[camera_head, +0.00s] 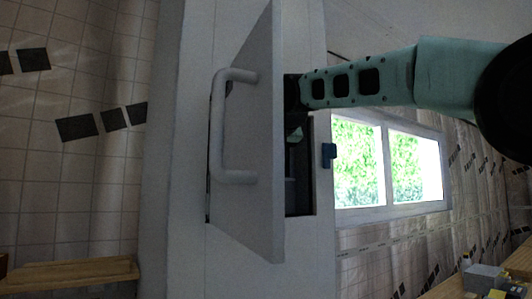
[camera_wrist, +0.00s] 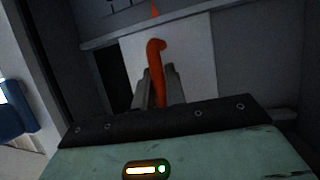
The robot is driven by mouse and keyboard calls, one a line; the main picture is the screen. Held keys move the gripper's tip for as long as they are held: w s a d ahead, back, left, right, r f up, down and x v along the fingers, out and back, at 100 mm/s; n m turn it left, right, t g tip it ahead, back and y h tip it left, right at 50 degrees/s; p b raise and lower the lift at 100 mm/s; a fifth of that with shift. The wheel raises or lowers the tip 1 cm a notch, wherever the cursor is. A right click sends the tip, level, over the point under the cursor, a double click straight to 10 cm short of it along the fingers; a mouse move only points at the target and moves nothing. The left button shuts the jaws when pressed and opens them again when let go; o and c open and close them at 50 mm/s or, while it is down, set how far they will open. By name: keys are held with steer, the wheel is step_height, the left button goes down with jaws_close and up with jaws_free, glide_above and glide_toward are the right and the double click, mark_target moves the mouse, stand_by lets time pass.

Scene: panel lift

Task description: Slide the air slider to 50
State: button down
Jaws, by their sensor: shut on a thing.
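In the wrist view an orange hooked handle (camera_wrist: 156,52) stands in front of a pale plate (camera_wrist: 195,65) inside a dark box. It seems to be the air slider's handle, but no number or label is legible. My gripper (camera_wrist: 158,82) is shut on the orange handle, with its grey fingers on either side of the lower part. A small orange pointer (camera_wrist: 155,11) shows above the plate. In the head view the open panel door (camera_head: 262,130) hides my fingers and the handle.
The door has a white bar handle (camera_head: 217,125) and stands out from the pale wall panel (camera_head: 185,245). A dark blue latch piece (camera_head: 328,153) sits at the opening's right edge. A window (camera_head: 385,165) is behind. A wooden surface with small items is at bottom right.

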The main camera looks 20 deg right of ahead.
steer(key=c, duration=1.5)
jaws_free()
steer(key=shift+o, duration=0.2)
steer(key=b+v, duration=0.5)
steer(key=v, duration=1.2)
steer(key=shift+s, duration=0.25)
steer(key=shift+r, duration=0.1)
